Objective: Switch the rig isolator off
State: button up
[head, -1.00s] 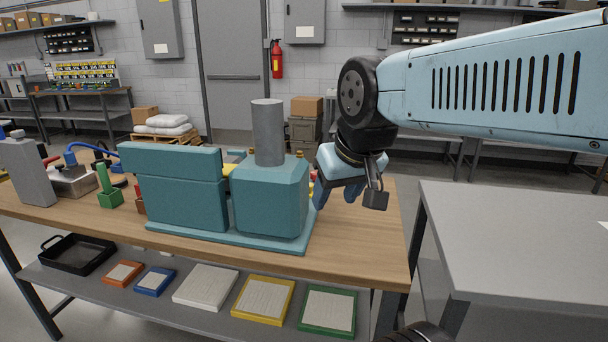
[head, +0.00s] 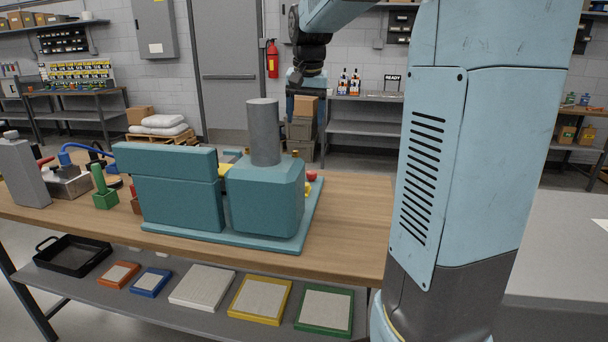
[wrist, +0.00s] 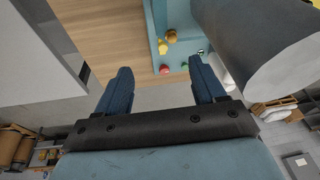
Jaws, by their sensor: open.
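The teal rig (head: 268,198) with a grey cylinder (head: 264,132) on top stands on the wooden bench. A red part and a yellow part (head: 307,189) show at its right side. In the wrist view the rig's base plate (wrist: 154,28) carries a red knob (wrist: 165,69), a green knob (wrist: 184,69), a yellow part (wrist: 163,47) and a brass part (wrist: 171,35). I cannot tell which is the isolator or how it is set. My gripper (wrist: 161,66) is open and empty. In the head view my gripper (head: 306,108) hangs above and beyond the rig, apart from it.
The grey cylinder stands close to my right finger in the wrist view. The wooden bench (head: 355,225) is clear right of the rig. A green block with a handle (head: 104,192) and a grey upright block (head: 24,172) stand at left. A grey table (head: 550,255) is at right.

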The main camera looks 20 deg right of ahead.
jog(key=w+d+f+m+g, duration=0.1)
jog(key=w+d+f+m, duration=0.15)
jog(key=w, duration=0.55)
jog(key=w+d+f+m+g, duration=0.1)
jog(key=w+d+f, duration=0.3)
jog(key=w, duration=0.4)
jog(key=m, duration=0.3)
send_over(312, 172)
notch_tip(312, 172, down, 10)
jog(key=shift+g+y, duration=0.3)
jog(key=shift+g, duration=0.1)
jog(key=f, duration=1.3)
jog(key=shift+w+f, duration=0.1)
jog(key=shift+w, duration=0.1)
